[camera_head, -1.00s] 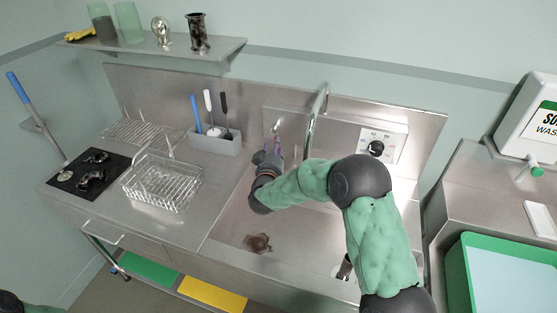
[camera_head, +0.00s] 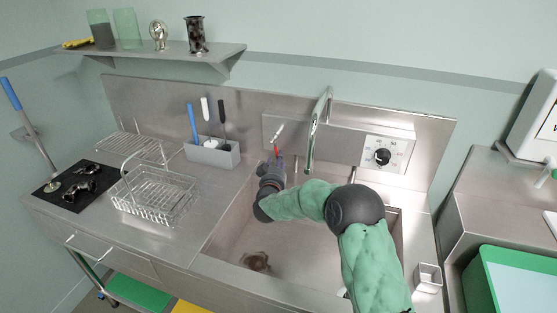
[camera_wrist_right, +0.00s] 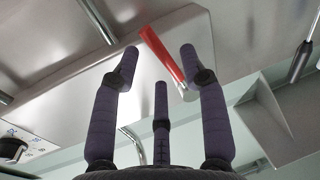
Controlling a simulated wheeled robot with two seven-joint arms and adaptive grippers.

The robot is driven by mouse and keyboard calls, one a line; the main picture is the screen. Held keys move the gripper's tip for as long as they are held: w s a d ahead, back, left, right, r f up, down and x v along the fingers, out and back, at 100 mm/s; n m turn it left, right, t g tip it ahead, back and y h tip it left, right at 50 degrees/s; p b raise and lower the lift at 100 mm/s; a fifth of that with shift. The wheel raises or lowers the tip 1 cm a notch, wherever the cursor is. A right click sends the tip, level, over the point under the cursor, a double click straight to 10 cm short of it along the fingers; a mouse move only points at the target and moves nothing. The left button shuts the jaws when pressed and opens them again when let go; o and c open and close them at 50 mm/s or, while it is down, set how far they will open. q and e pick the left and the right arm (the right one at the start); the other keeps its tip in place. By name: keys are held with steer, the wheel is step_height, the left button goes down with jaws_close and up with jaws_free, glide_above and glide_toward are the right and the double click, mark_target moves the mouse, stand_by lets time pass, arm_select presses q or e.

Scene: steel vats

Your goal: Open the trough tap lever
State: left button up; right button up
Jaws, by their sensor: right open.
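The tap lever shows in the right wrist view as a red handle (camera_wrist_right: 164,55) with a pale metal end, jutting from the steel wall box. In the head view only a small red part (camera_head: 276,149) shows, just above the gripper. The curved steel spout (camera_head: 318,130) stands to the right of it, over the trough (camera_head: 228,238). My right gripper (camera_head: 277,162) is open at the lever. In the wrist view its fingertips (camera_wrist_right: 160,58) lie either side of the red handle; contact cannot be told. My left gripper is out of view.
A control dial (camera_head: 383,156) sits right of the spout. A grey brush holder (camera_head: 212,153) and a wire dish rack (camera_head: 153,194) stand on the left counter. A shelf (camera_head: 160,58) hangs above. A green-rimmed tray (camera_head: 480,285) lies at right.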

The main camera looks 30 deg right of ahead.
steer(key=shift+b+x, duration=0.4)
steer(key=shift+x, duration=1.5)
steer(key=shift+c, duration=0.3)
jaws_close()
